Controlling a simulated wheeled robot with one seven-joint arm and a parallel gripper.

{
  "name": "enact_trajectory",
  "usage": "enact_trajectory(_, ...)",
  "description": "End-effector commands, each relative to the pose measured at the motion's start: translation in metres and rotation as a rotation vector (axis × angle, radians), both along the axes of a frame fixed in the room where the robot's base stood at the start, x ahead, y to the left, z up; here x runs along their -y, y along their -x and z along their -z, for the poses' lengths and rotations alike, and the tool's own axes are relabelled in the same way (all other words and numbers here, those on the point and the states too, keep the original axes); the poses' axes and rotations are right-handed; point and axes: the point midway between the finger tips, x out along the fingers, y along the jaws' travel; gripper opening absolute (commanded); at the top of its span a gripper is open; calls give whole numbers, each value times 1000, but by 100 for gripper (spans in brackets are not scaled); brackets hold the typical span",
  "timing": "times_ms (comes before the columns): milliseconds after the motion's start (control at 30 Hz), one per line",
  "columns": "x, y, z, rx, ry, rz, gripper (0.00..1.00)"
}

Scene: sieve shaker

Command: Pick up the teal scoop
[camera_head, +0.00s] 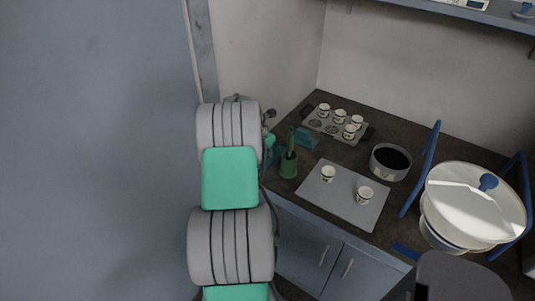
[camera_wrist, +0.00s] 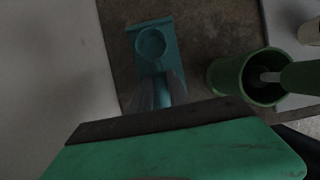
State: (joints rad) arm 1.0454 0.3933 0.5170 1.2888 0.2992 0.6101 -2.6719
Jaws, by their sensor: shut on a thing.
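The teal scoop (camera_wrist: 174,88) shows in the wrist view as a narrow teal part between the fingers. My gripper (camera_wrist: 157,92) is shut on it. Just beyond the fingertips is a flat teal piece with a round, ring-shaped hollow (camera_wrist: 151,44); I cannot tell whether it is part of the scoop or a rest under it. In the head view a teal shape (camera_head: 306,138) lies on the counter behind the green cup. There my arm hides most of the gripper, and the grip itself is not visible.
A green cup (camera_head: 288,168) with a green-handled tool stands close right of my gripper. A grey tray (camera_head: 343,196) with two white cups lies to its right. Behind are a tin with several cups and a dark-filled round pan (camera_head: 390,161). A wall bounds the counter's left side.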

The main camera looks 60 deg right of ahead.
Motion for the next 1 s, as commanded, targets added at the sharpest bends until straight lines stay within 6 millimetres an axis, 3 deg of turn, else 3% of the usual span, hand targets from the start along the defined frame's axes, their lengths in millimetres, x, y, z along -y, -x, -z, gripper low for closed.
enact_trajectory(433,1,0,-3,1,2,0,0)
enact_trajectory(667,1,-1,-34,3,5,-1,0)
enact_trajectory(900,-51,19,-96,4,6,-2,0)
enact_trajectory(1000,-81,31,-106,2,3,-2,0)
